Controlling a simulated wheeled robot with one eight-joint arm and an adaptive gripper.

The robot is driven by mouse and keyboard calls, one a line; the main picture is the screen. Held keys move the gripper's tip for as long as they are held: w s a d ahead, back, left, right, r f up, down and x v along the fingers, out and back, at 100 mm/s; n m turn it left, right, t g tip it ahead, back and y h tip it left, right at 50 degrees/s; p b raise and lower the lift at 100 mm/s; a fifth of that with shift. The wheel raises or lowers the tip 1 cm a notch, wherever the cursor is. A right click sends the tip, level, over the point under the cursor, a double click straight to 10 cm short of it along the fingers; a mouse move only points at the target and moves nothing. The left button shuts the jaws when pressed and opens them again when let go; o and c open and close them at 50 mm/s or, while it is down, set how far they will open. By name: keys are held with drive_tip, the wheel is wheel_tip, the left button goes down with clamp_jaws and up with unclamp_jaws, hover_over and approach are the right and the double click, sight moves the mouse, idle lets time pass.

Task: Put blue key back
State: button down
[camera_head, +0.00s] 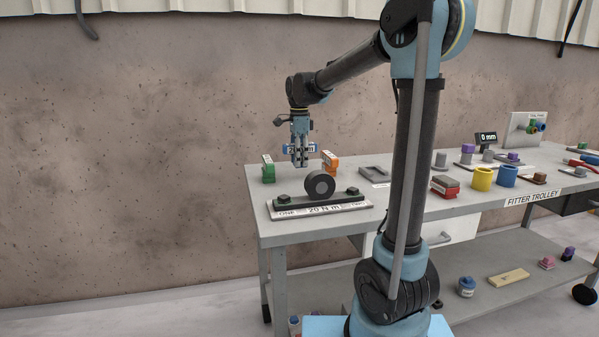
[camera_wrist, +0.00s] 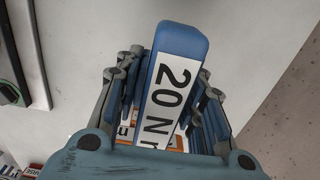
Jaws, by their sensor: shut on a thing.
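My gripper (camera_head: 300,160) is shut on a blue block (camera_head: 287,149), which I take to be the blue key. It is raised above the left end of the grey trolley top (camera_head: 400,209). In the wrist view the blue key (camera_wrist: 185,42) sits between the fingers, its white label reading "20 N" and partly hidden. A green block (camera_head: 268,169) and an orange block (camera_head: 330,161) stand on the trolley to either side below the gripper.
To the right stand a grey tray (camera_head: 374,173), a red-and-grey block (camera_head: 445,186), a yellow cup (camera_head: 482,179) and a blue cup (camera_head: 506,175). An upright panel (camera_head: 519,127) with coloured pieces is at the back right. A wall runs behind. My arm hides part of the trolley.

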sight(299, 178)
drive_tip(key=shift+f, duration=2.25)
drive_tip(key=c, duration=1.1)
unclamp_jaws()
drive_tip(key=shift+f, duration=0.1)
drive_tip(key=shift+o, duration=0.2)
drive_tip(key=shift+s, duration=0.1)
wheel_tip(299, 178, up, 12)
drive_tip(key=shift+r, duration=0.15)
drive_tip(key=shift+s, duration=0.1)
